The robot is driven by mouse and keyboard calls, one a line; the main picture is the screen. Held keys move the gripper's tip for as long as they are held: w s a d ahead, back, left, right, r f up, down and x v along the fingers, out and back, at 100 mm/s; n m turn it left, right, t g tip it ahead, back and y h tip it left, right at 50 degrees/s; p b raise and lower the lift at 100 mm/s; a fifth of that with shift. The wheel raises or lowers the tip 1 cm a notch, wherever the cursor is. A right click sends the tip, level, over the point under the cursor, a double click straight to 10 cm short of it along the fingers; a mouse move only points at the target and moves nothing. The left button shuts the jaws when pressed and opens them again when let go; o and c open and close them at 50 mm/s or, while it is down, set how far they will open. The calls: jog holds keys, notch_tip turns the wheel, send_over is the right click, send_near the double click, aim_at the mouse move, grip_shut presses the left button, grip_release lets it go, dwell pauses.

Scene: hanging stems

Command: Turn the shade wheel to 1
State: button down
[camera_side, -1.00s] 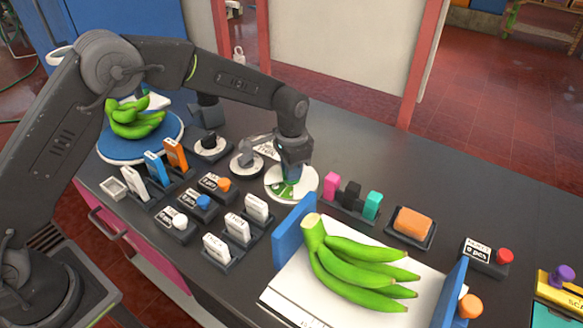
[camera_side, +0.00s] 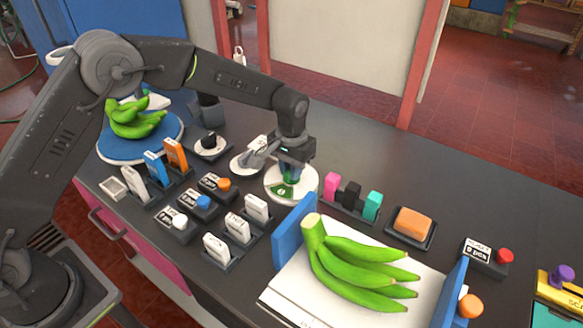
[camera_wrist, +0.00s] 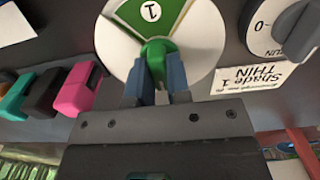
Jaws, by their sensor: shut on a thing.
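The shade wheel (camera_side: 300,194) is a white disc with a green sector, flat on the dark bench. In the wrist view the wheel (camera_wrist: 205,45) shows a green window with the figure 1 at the top. A green knob (camera_wrist: 153,55) stands on the wheel. My gripper (camera_side: 288,178) points down over the wheel. In the wrist view my gripper's blue-grey fingers (camera_wrist: 158,75) are shut on the green knob, one on each side. A label reading Shade 1 THIN (camera_wrist: 252,78) lies beside the wheel.
Pink, black and teal blocks (camera_side: 352,193) stand in a rack right of the wheel. A grey dial (camera_side: 252,160) sits to its left. Bananas (camera_side: 360,265) lie on a white board between blue walls (camera_side: 290,234) in front. An orange block (camera_side: 412,222) sits in a tray.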

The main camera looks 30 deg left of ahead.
jog(key=shift+r, duration=0.1)
jog(key=c, duration=1.1)
grip_release()
notch_tip(320, 180, up, 14)
jog(key=shift+f, duration=0.15)
